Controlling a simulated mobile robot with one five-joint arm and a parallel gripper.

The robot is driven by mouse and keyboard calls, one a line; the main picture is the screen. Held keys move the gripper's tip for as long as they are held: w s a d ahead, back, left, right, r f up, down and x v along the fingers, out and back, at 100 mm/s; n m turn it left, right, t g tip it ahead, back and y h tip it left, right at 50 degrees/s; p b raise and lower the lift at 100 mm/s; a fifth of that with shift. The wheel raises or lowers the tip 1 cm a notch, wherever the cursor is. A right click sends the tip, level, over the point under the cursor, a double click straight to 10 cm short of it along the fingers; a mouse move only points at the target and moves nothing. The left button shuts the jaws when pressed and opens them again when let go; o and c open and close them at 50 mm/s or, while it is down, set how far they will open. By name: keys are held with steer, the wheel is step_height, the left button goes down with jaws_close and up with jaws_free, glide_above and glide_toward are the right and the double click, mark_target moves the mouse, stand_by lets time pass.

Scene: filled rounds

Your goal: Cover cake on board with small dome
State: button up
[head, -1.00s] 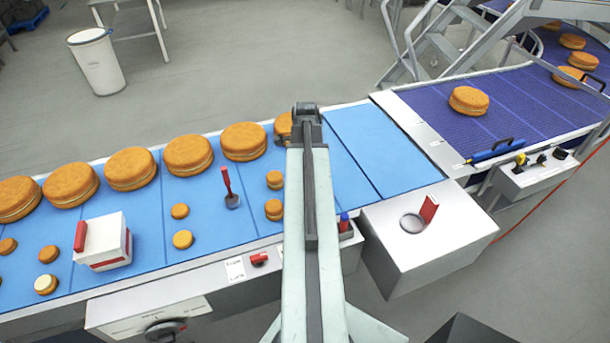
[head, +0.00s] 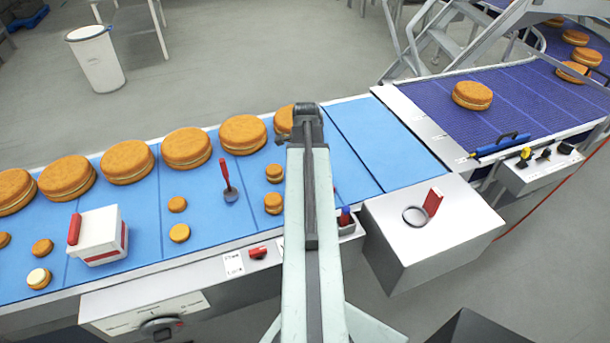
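I cannot make out a dome or a board in the head view. Several large orange-brown round layered cakes (head: 187,148) stand in a row along the far side of the blue belt (head: 205,215). Several small round cakes (head: 179,233) lie nearer me on the same belt; one (head: 38,278) has a pale top. My pale arm reaches forward over the belt in the middle of the picture and partly hides a large cake (head: 283,121).
A white box with a red handle (head: 100,236) and a red-handled tool (head: 229,183) are on the belt. A grey cabinet (head: 400,275) at right bears a round metal ring (head: 415,216) and a red plate (head: 433,202). The belt right of my arm is bare.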

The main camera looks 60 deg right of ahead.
steer(key=o, duration=1.6)
step_height(320, 180, up, 7)
steer(key=p, duration=0.7)
steer(key=shift+s, duration=0.1)
